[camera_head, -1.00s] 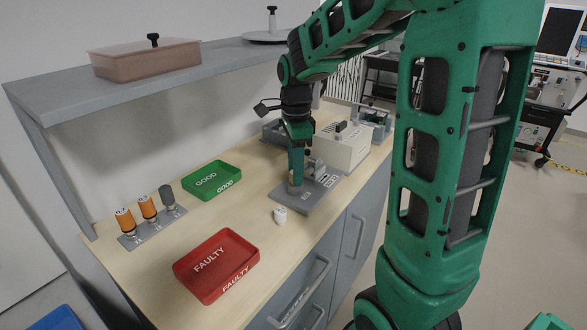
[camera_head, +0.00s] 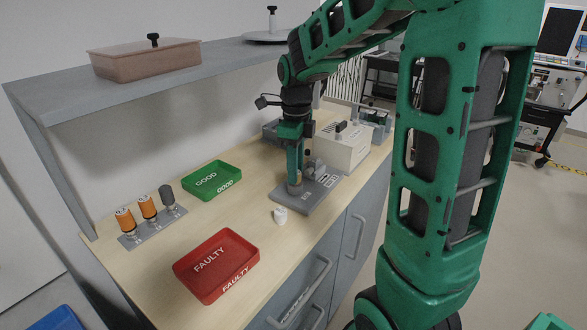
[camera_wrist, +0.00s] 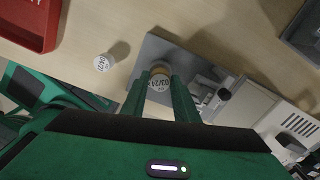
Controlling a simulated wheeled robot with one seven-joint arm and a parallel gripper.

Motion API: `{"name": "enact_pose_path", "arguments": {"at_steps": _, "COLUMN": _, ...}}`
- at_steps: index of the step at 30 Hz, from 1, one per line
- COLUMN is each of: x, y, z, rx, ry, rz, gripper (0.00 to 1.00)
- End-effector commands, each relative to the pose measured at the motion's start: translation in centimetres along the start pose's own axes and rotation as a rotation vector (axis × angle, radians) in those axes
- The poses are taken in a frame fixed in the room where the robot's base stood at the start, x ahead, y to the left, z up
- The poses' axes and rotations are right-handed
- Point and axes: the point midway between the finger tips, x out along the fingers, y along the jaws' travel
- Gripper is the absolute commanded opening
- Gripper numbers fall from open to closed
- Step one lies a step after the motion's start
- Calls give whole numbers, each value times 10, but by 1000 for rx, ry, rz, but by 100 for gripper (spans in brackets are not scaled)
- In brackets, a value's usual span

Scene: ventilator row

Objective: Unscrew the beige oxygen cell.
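The fingers look shut on the cell, and no clear gap shows. The cell's lower end and any thread are hidden. The grey plate (camera_head: 305,201) lies on the wooden bench and carries a small fitting beside the cell.
A small white cylinder (camera_head: 280,215) stands just in front of the plate. A red FAULTY tray (camera_head: 249,260) and a green GOOD tray (camera_head: 236,171) lie to the left. A rack (camera_head: 153,232) holds two orange cells and a grey one. A beige-white box (camera_head: 346,150) stands behind.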

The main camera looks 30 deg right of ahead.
Motion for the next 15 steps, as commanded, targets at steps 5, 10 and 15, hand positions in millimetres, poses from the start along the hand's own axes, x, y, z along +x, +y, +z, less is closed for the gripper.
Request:
{"name": "enact_pose_path", "arguments": {"at_steps": 5, "x": 0, "y": 0, "z": 0, "rx": -1, "ry": 0, "rz": 0, "gripper": 4}}
{"name": "enact_pose_path", "arguments": {"at_steps": 10, "x": 0, "y": 0, "z": 0, "rx": -82, "ry": 0, "rz": 0, "gripper": 4}}
{"name": "enact_pose_path", "arguments": {"at_steps": 15, "x": 0, "y": 0, "z": 0, "rx": -278, "ry": 0, "rz": 0, "gripper": 4}}
